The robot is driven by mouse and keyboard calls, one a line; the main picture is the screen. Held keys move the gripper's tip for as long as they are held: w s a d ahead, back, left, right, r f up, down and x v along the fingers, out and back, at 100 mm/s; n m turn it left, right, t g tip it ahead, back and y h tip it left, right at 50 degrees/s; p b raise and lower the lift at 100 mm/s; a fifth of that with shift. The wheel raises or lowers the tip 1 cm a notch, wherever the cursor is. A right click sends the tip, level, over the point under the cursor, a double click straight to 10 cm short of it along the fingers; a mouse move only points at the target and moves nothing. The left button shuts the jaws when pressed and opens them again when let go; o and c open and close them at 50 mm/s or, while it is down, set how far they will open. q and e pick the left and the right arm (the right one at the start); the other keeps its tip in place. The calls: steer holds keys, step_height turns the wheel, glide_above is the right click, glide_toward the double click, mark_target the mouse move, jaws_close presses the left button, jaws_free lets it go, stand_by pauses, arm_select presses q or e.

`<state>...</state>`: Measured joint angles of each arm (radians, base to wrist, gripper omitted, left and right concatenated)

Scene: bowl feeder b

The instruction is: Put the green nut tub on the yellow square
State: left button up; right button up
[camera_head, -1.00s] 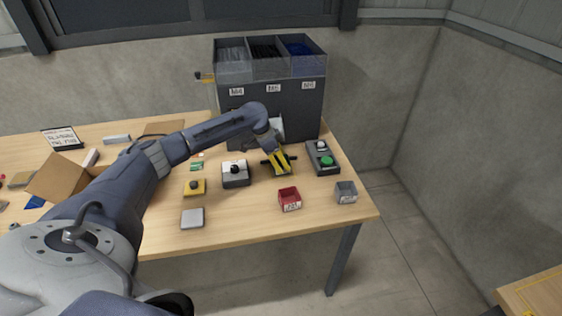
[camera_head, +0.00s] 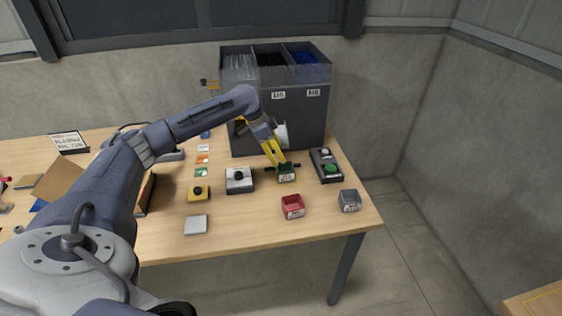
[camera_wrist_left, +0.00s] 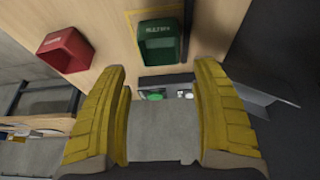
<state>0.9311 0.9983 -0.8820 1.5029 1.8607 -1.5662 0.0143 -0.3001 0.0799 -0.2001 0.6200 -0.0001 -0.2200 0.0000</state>
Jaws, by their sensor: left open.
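The green nut tub (camera_head: 287,175) stands upright on the table in front of the grey bin unit. It also shows in the left wrist view (camera_wrist_left: 160,42), where the yellow square's outline (camera_wrist_left: 128,18) runs along its left and far sides. The tub appears to sit inside the outline, but its near side is hidden. My left gripper (camera_head: 282,163) is just above and behind the tub. In the wrist view its two yellow fingers (camera_wrist_left: 163,75) are spread wide, with nothing between them, and the tub lies beyond the tips. My right gripper is in no view.
A red tub (camera_head: 292,207) and a grey tub (camera_head: 349,201) stand nearer the front edge. A box with a green button (camera_head: 328,166) is right of the green tub; a white-topped box (camera_head: 239,180) is left. The bin unit (camera_head: 305,115) rises close behind the gripper.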

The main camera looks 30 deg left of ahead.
arm_select(q)
steer(key=shift+v, duration=1.7)
steer(key=shift+d, duration=0.1)
stand_by(0.5)
